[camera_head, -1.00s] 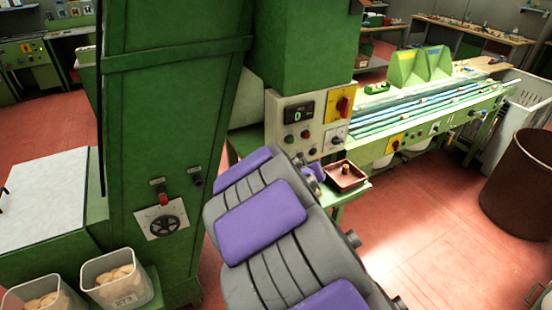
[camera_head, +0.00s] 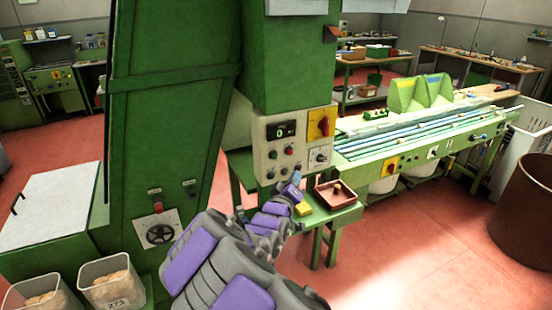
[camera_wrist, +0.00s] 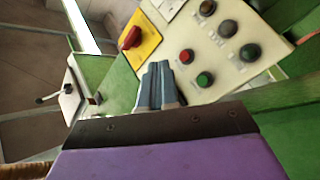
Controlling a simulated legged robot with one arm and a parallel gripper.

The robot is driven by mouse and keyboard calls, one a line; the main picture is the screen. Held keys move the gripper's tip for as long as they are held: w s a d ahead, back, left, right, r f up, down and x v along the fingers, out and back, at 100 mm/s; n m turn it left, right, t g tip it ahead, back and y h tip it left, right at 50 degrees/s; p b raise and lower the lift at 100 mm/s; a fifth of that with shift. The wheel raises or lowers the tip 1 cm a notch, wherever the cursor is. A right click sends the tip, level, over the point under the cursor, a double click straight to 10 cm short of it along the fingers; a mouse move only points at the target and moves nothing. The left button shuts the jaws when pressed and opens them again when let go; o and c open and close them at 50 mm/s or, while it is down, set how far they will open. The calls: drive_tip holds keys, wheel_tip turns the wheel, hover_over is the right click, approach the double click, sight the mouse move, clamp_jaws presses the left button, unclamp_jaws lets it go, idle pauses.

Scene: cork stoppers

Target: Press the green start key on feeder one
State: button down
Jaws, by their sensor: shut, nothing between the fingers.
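The feeder's control panel (camera_head: 258,150) is a pale plate on a green machine, with a small digital display, several round keys and a red rotary switch on yellow. In the wrist view, the green key (camera_wrist: 205,79) sits on the panel (camera_wrist: 229,81) beside a red key (camera_wrist: 186,56), with dark round keys further off. My gripper (camera_wrist: 158,68) is shut and empty, its grey fingertips left of the green key in that view. In the head view, my gripper (camera_head: 294,184) is at the panel's lower edge. I cannot tell its exact gap from the panel.
A red-brown tray (camera_head: 322,200) with a cork-coloured piece and a yellow block (camera_head: 304,209) are on a small green table by my gripper. A long green conveyor bench (camera_head: 440,160) stretches right. Bins of corks (camera_head: 110,290) stand lower left.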

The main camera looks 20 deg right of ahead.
sight(274, 156)
drive_tip(key=w+a+p, duration=0.2)
drive_tip(key=w+p, duration=0.3)
drive_tip(key=w, duration=0.3)
drive_tip(key=shift+w+a+r, duration=0.15)
drive_tip(key=shift+w+a, duration=0.05)
drive_tip(key=shift+w, duration=0.15)
idle(1.0)
drive_tip(key=shift+d, duration=0.55)
drive_tip(key=shift+a, duration=0.1)
drive_tip(key=shift+a, duration=0.3)
